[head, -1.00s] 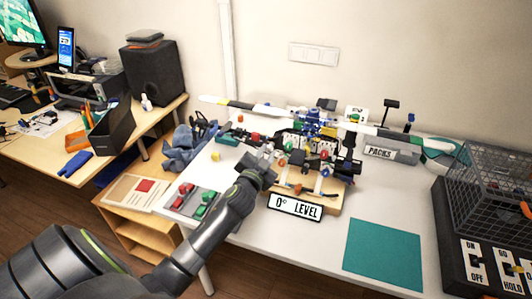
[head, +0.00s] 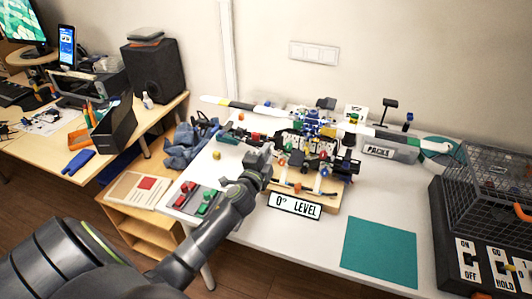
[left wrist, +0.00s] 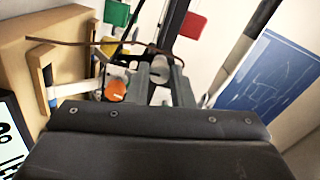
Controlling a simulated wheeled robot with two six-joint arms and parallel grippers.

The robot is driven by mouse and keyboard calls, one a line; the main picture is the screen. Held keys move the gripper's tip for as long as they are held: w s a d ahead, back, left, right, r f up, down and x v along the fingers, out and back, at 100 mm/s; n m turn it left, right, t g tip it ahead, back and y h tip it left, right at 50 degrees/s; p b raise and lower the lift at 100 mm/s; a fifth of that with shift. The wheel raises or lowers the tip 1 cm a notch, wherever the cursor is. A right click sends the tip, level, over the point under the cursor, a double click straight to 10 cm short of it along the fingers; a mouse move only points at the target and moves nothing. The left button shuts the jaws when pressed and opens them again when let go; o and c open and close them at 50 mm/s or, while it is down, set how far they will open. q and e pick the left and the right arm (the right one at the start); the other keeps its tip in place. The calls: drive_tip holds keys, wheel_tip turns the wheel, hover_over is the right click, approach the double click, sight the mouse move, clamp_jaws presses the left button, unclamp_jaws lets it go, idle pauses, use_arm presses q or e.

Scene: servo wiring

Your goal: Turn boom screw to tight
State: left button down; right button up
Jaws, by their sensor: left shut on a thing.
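The rotor rig stands on a wooden base with a "0° LEVEL" plate (head: 295,206). A long pale boom (head: 235,103) crosses above it. My left gripper (head: 262,157) is at the left side of the rig. In the left wrist view its fingers (left wrist: 162,85) are shut around a small pale, round piece (left wrist: 160,68), which appears to be the boom screw. Its marking and tightness cannot be read. An orange knob (left wrist: 115,91) is just beside the left finger. My right gripper is not in view.
A grey box with red and green pieces (head: 196,199) lies near the table's left edge. A teal mat (head: 379,252) is at the front right. A "PACKS" box (head: 377,151) and a wire cage (head: 490,190) stand to the right. The tabletop before the mat is clear.

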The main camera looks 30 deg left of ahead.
use_arm(q)
drive_tip(key=shift+f, duration=0.1)
idle(0.3)
drive_tip(key=c, duration=1.3)
unclamp_jaws()
drive_tip(key=b+v, duration=0.1)
drive_tip(key=v, duration=1.6)
drive_tip(key=shift+s+d, duration=0.15)
